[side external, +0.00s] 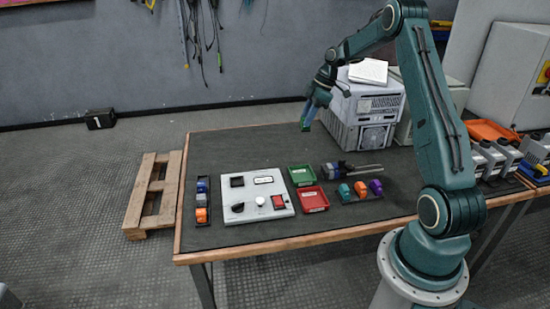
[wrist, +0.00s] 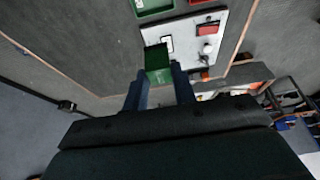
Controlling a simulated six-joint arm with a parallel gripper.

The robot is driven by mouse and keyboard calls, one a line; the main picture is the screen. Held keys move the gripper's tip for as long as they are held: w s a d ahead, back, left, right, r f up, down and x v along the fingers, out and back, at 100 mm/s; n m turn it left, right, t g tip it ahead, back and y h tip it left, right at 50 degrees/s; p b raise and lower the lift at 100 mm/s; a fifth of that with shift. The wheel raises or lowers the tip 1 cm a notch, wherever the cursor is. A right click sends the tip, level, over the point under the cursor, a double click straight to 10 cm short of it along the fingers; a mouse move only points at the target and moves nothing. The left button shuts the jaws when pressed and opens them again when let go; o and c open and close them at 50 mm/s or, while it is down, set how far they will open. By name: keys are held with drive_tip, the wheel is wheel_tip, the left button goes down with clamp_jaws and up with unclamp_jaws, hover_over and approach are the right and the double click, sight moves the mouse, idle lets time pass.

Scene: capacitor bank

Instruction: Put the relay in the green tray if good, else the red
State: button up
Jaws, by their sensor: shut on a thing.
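My gripper (side external: 309,108) is high above the back part of the table, pointing down. In the wrist view my gripper (wrist: 160,80) is shut on a green block-shaped relay (wrist: 157,58) held between the fingertips. The green tray (side external: 302,175) lies on the table right of the test panel, and the red tray (side external: 312,199) is just in front of it. Both trays look empty. The grey-white test panel (side external: 258,212) has a black socket, a small display, two knobs and a red switch. The display is too small to read.
A dark rack (side external: 202,216) with blue and orange parts stands left of the panel. Another rack (side external: 347,200) with teal, orange and purple parts stands right of the trays. A dark grey tool (side external: 345,170) lies behind that rack. Grey box-like units (side external: 362,115) stand at the back.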

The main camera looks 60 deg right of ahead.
wheel_tip(320, 180, down, 20)
drive_tip(key=shift+r, duration=0.25)
idle(0.7)
drive_tip(key=shift+f, duration=0.15)
drive_tip(key=o, duration=1)
drive_tip(key=v, duration=1.2)
